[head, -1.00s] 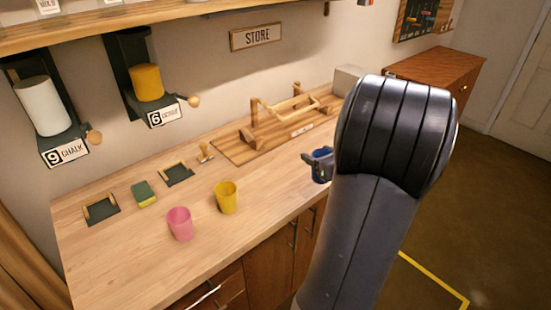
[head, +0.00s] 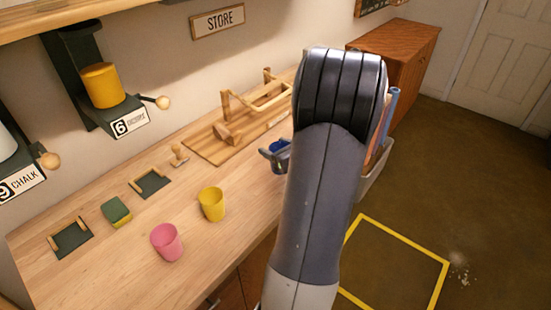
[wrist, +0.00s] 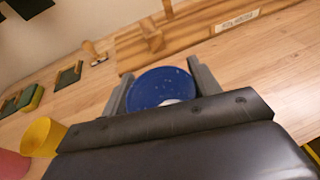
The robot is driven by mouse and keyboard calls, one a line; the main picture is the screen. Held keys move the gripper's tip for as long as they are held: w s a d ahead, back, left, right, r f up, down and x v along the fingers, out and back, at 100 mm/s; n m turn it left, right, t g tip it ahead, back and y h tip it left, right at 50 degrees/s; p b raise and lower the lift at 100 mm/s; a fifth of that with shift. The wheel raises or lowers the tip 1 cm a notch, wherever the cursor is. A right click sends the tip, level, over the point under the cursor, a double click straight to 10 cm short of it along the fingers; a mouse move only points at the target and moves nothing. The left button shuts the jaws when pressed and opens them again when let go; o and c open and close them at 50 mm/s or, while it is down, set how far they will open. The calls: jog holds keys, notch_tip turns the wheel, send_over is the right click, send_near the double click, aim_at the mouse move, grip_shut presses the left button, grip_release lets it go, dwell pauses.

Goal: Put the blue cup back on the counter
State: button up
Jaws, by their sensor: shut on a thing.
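The blue cup (wrist: 160,88) is between the two fingers of my gripper (wrist: 158,82) in the wrist view, which looks down on it; something pale shows inside it. In the head view my gripper (head: 273,152) is mostly hidden behind my arm, and only a small blue part of the cup (head: 279,146) shows. The gripper is shut on the cup at the right part of the wooden counter (head: 215,255). I cannot tell whether the cup touches the counter.
A pink cup (head: 166,243) and a yellow cup (head: 212,205) stand on the counter to the left. A green sponge (head: 116,212), dark pads and a wooden rack (head: 230,132) are behind them. A yellow floor square (head: 440,285) lies to the right.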

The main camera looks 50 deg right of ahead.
jog(key=shift+f, duration=2.05)
jog(key=shift+f, duration=0.15)
jog(key=o, duration=1.1)
jog(key=shift+r, duration=0.2)
jog(key=b+v, duration=0.1)
jog(key=v, duration=1.1)
